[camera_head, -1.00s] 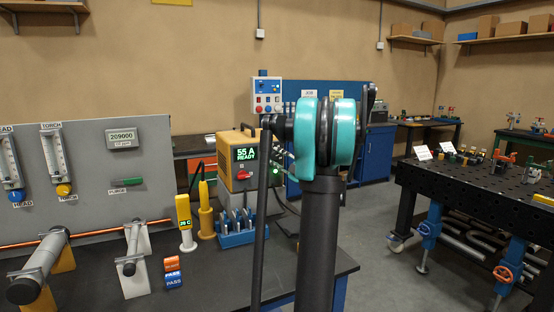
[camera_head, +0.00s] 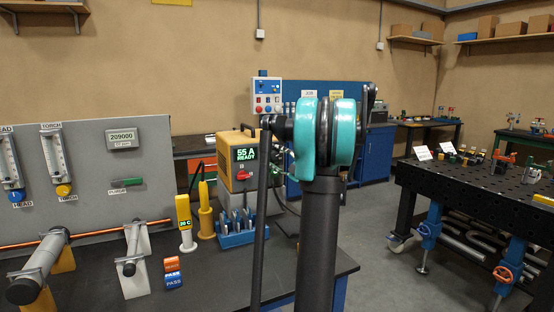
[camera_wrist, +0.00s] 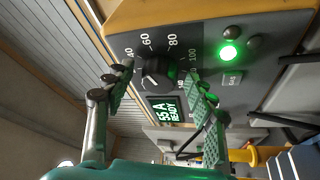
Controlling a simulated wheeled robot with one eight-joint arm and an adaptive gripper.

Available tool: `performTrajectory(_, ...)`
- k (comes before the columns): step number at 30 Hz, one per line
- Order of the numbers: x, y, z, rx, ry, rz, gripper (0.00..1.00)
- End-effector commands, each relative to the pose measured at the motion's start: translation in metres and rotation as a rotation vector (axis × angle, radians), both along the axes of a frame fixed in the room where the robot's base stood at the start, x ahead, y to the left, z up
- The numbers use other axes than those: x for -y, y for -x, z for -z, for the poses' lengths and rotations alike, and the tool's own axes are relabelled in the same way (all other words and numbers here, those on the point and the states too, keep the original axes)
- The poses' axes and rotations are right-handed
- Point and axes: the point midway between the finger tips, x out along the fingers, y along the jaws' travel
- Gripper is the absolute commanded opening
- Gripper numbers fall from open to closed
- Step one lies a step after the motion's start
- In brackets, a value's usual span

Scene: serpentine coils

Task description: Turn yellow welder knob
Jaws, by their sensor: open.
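The yellow welder (camera_head: 250,138) stands on the dark bench in the head view. Its display (camera_head: 245,154) reads 55 A READY, and the display shows in the wrist view too (camera_wrist: 165,110). In the wrist view, the welder's dark knob (camera_wrist: 155,72) sits on the grey panel, ringed by numbers including 40, 60, 80 and 100. My gripper (camera_wrist: 159,78) is open, with one finger on each side of the knob. I cannot tell whether either finger touches it. In the head view my teal and black arm hides the gripper.
A lit green lamp (camera_wrist: 229,52) and dark buttons are on the panel right of the knob. A blue rack of tools (camera_head: 236,233) and a yellow holder (camera_head: 206,214) stand beside the welder. A black perforated table (camera_head: 480,190) is at the right, with open floor between.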

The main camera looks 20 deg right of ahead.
Motion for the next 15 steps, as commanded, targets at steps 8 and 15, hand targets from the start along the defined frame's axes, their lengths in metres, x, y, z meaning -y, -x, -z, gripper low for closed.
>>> performTrajectory(8, 0.01, 0.02, 0.004, 0.001, 0.0, 0.004, 0.55)
performTrajectory(15, 0.027, 0.065, 0.015, 0.001, 0.0, 0.004, 0.55)
